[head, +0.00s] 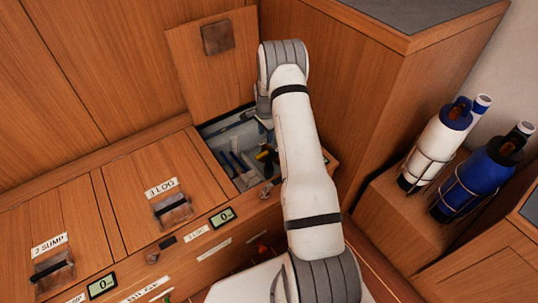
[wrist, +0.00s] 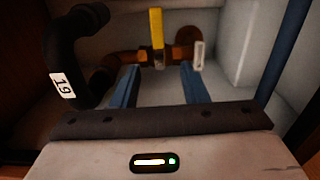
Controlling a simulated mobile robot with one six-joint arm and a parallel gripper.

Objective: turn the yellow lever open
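The yellow lever (wrist: 157,28) stands up in the picture from a brass valve (wrist: 158,57) on a copper-coloured pipe in the wrist view. My gripper (wrist: 159,72) is open, with its two blue fingers apart and nothing between them. The lever lies beyond the fingertips, roughly in line with the gap between them, and looks apart from them. In the head view a small yellow piece (head: 267,154) shows inside the open compartment beside my arm; my arm hides much of that spot.
A black hose (wrist: 62,50) with a tag marked 19 runs at the left. A white tag (wrist: 198,55) hangs right of the valve. The compartment's raised wooden lid (head: 215,75) leans behind. Closed hatches (head: 155,200) are at left; two strapped bottles (head: 432,150) stand at right.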

